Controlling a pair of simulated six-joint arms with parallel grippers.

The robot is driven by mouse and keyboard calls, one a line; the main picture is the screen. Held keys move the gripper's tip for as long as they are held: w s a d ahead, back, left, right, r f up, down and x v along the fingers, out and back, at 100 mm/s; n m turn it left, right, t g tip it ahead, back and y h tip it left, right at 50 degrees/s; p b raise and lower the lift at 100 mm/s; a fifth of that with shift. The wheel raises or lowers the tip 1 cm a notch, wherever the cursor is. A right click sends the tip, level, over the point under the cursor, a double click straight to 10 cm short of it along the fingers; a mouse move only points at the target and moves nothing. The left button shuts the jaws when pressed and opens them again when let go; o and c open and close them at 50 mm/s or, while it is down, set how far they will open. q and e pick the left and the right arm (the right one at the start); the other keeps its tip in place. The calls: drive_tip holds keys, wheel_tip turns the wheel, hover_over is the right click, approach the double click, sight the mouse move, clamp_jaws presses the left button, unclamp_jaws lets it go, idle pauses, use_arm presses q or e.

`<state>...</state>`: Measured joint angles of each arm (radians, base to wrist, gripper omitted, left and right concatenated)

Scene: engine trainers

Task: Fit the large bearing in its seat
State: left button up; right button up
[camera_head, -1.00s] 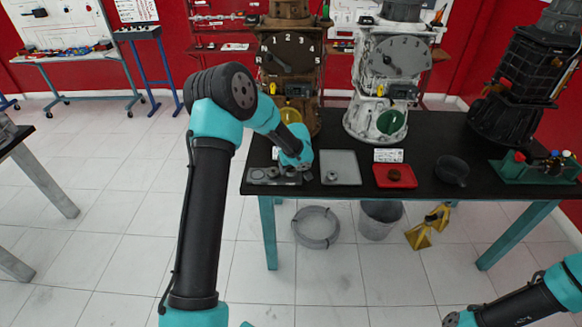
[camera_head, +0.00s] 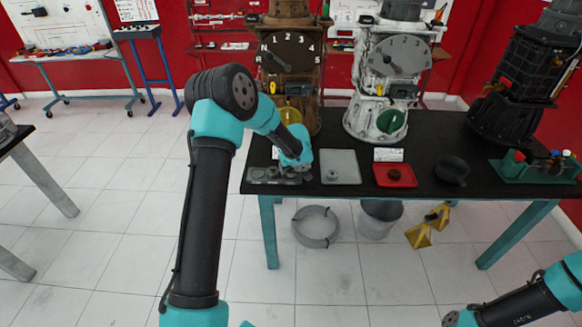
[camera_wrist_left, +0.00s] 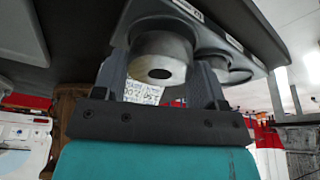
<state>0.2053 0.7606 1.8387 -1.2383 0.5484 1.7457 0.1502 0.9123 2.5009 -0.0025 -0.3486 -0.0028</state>
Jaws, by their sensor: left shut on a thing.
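My left gripper (camera_wrist_left: 161,85) is shut on the large bearing (camera_wrist_left: 172,47), a smooth grey ring with a dark hole. In the left wrist view the bearing sits between the two fingers, against or very close to the grey seat tray (camera_wrist_left: 262,58). I cannot tell how deep it sits in its seat. In the head view the left gripper (camera_head: 296,172) points down at the right end of the seat tray (camera_head: 256,181), near the table's front edge. My wrist hides most of the bearing there.
A grey tray (camera_head: 346,158) with a small part and a red tray (camera_head: 408,181) with a brown part lie to the right. A dark bowl (camera_head: 453,169) stands farther right. Brown (camera_head: 308,95) and white (camera_head: 358,110) engine trainers stand behind.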

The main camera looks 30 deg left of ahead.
use_arm(q)
drive_tip(key=shift+s+f, duration=0.1)
drive_tip(key=shift+f, duration=0.7)
idle(0.5)
drive_tip(key=o, duration=1.1)
drive_tip(key=shift+o, duration=0.4)
drive_tip(key=shift+r, duration=0.1)
drive_tip(key=shift+s+r, duration=0.15)
drive_tip(key=shift+r, duration=0.4)
drive_tip(key=v, duration=1.6)
drive_tip(key=shift+d+r, duration=0.25)
drive_tip(key=shift+d, duration=0.1)
